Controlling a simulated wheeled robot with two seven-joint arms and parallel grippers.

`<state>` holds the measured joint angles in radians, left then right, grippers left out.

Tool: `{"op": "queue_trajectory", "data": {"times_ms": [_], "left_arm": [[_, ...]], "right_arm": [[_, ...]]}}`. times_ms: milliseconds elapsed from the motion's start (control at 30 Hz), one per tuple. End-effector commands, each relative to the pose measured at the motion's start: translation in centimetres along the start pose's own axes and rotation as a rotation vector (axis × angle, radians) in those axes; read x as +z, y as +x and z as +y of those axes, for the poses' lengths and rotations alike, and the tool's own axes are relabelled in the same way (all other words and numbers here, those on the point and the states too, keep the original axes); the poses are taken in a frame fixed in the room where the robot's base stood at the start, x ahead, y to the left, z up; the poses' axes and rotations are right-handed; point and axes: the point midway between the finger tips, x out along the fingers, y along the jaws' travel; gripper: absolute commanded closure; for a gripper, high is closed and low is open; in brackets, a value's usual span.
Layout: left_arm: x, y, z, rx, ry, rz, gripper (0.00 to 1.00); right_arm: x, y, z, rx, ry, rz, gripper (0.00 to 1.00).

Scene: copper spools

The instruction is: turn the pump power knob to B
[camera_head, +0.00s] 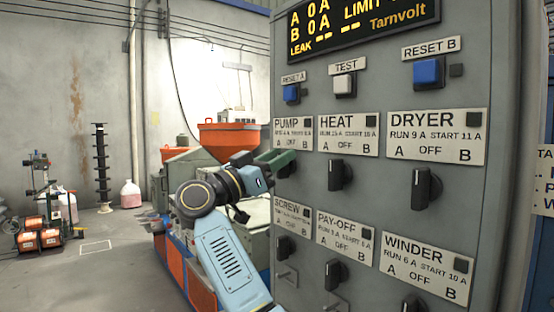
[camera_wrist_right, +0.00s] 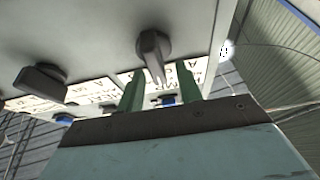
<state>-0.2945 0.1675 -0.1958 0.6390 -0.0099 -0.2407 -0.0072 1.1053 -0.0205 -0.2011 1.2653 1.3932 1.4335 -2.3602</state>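The pump label (camera_head: 293,132) is at the upper left of the grey cabinet's switch rows, marked A, OFF and B. The pump knob is hidden in the head view by my right gripper (camera_head: 281,162), whose green fingers are at the panel just below that label. In the right wrist view the dark pump knob (camera_wrist_right: 153,48) stands out from the panel. My right gripper's two green fingers (camera_wrist_right: 160,88) are apart, with the knob's end in the gap between them; I cannot tell whether they touch it. Which letter the knob points to is unclear. My left gripper is not in view.
The heat knob (camera_head: 339,175) is right of my gripper, and the dryer knob (camera_head: 425,188) further right. The screw knob (camera_head: 289,248) is below. Reset and test buttons (camera_head: 344,85) sit above. An orange hopper machine (camera_head: 229,138) stands behind my arm.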

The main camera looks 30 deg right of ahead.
Motion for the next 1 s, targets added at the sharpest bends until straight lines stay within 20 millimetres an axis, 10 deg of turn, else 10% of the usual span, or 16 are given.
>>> {"op": "queue_trajectory", "data": {"times_ms": [267, 533, 1000], "left_arm": [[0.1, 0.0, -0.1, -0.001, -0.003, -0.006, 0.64], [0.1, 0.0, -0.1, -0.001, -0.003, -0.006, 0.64], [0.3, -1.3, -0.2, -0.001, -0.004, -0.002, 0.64]], "right_arm": [[0.0, 0.1, 0.0, 0.0, 0.0, 0.0, 0.65], [0.0, 0.1, 0.0, 0.0, 0.0, 0.0, 1.0], [-0.1, 0.2, 0.1, 0.031, 0.074, -0.004, 1.0]]}}
